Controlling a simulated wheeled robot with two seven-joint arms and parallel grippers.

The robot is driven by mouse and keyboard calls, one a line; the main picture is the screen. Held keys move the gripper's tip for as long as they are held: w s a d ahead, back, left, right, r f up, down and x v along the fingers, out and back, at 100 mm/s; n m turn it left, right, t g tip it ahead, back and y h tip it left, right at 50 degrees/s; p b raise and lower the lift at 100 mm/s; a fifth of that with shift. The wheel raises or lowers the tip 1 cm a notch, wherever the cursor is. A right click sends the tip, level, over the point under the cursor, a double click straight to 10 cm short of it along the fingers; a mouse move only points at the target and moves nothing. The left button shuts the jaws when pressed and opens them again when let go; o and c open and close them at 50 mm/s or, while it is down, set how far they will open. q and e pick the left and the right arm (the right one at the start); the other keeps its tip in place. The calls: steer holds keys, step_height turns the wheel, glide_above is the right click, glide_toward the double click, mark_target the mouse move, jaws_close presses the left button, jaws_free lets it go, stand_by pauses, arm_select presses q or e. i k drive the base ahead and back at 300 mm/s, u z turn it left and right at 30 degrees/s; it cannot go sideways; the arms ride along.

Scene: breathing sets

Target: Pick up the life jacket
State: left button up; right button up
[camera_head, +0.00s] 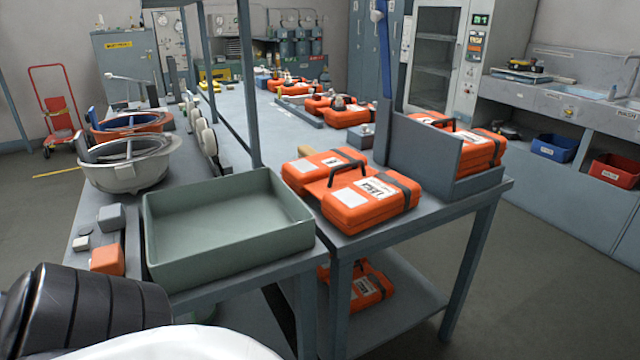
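No plainly jacket-shaped item shows, and I cannot tell which item is the life jacket. An orange pack (352,212) with black straps, a dark handle and white labels lies on the front right of the long grey table (425,225). More orange packs (484,152) stand in a grey open-fronted holder (420,150) at the table's right edge. Another orange pack (372,289) lies on the lower shelf, partly hidden by the tabletop. Neither of my grippers is in view.
An empty grey-green tray (230,254) stands at the near table edge. Left of it are a small orange block (107,259) and a pale basin (122,178). Grey frame posts (247,90) rise from the table. The floor on the right is clear before the sink bench (582,190).

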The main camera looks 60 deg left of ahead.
mark_target(355, 197)
steer(key=u, duration=1.9)
